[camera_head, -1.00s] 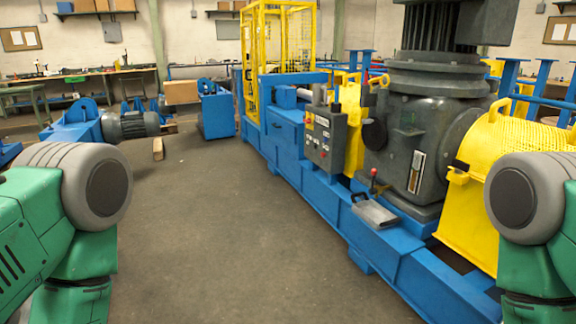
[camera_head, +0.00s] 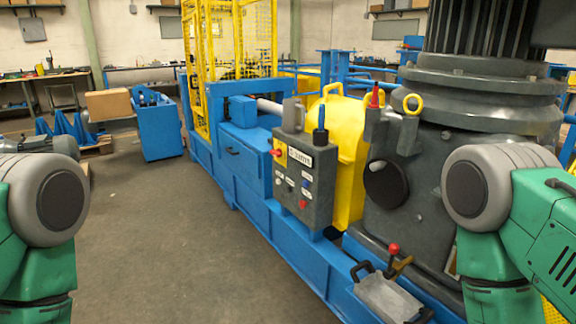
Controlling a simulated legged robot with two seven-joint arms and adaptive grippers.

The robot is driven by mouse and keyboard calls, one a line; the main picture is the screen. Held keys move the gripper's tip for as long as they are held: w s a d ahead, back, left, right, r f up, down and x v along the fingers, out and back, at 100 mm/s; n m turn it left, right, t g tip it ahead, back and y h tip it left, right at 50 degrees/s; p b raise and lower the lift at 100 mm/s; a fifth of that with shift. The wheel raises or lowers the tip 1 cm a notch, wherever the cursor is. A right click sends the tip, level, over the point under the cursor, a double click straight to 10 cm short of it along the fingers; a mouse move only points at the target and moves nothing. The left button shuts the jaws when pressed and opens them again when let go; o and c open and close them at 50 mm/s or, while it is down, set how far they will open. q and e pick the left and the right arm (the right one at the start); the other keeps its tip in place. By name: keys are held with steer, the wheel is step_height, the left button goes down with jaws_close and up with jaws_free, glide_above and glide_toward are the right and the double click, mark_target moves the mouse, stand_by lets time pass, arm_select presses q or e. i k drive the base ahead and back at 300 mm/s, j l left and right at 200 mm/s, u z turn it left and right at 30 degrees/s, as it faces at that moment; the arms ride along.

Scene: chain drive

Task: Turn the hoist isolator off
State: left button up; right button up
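A grey control box (camera_head: 306,178) stands on the blue machine frame near the middle of the view. On its left part is a red rotary handle on a yellow plate (camera_head: 279,154), which looks like an isolator switch. Its exact setting is too small to tell. A label plate (camera_head: 300,157) sits to the right of the handle, with small buttons below. I cannot read which label marks the hoist isolator. Only green and grey links of my two arms show, at the lower left and right edges. Both grippers are out of view.
The blue frame (camera_head: 254,214) runs from the back left to the front right. A grey gearbox (camera_head: 423,181) and a yellow guard (camera_head: 349,140) stand behind the box. A red-knobbed lever (camera_head: 393,249) rises near a grey plate (camera_head: 389,297). Floor (camera_head: 150,240) at left is clear.

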mark_target(278, 154)
steer(key=i, duration=0.25)
steer(key=i+j+z, duration=0.1)
steer(key=z, duration=0.35)
steer(key=i+j+z, duration=0.15)
steer(key=z, duration=0.25)
steer(key=i+j+z, duration=0.1)
steer(key=z, duration=0.35)
steer(key=k+j, duration=0.05)
steer(key=j, duration=0.05)
